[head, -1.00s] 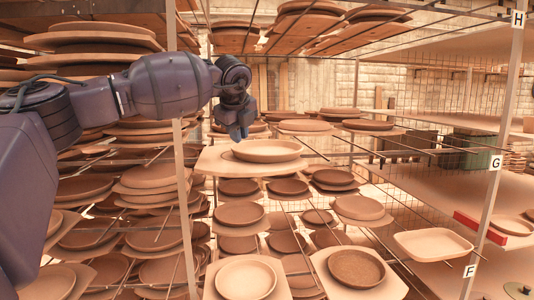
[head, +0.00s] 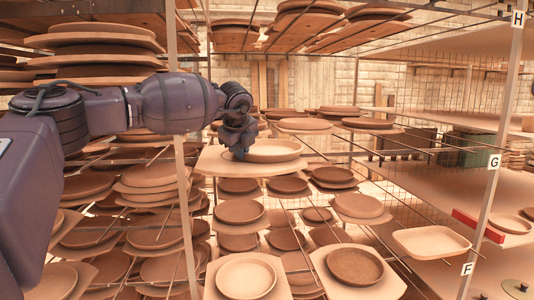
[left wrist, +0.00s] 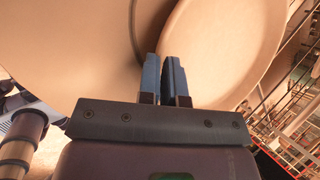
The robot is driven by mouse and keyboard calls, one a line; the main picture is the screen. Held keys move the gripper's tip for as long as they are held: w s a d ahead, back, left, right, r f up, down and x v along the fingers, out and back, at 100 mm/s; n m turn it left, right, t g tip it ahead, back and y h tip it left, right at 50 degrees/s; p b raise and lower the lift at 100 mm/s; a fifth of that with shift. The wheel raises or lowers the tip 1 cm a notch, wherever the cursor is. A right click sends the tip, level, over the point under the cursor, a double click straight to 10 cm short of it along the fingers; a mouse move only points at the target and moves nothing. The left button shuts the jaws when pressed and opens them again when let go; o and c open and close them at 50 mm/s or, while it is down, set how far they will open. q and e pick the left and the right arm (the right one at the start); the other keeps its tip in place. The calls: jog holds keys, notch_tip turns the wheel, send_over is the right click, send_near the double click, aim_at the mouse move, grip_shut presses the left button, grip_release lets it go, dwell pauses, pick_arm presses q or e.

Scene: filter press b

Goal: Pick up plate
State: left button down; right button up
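A round, shallow clay plate (head: 274,150) lies on a pale square board (head: 225,164) on the middle rack level in the head view. My left gripper (head: 240,154) points down at the plate's left rim. In the left wrist view, the left gripper's two fingers (left wrist: 163,75) are close together at the rim of the plate (left wrist: 225,50). Only a narrow gap shows between them, and I cannot tell whether they grip the rim. My right gripper is not in view.
Another round plate (head: 305,125) lies just behind on the same level. Lower levels hold more plates, including a pale one (head: 245,278) and a speckled one (head: 356,267). A rack post (head: 184,200) stands close to my left arm. Thin rods cross the rack.

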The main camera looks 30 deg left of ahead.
pick_arm(q)
jog(key=shift+r, duration=0.1)
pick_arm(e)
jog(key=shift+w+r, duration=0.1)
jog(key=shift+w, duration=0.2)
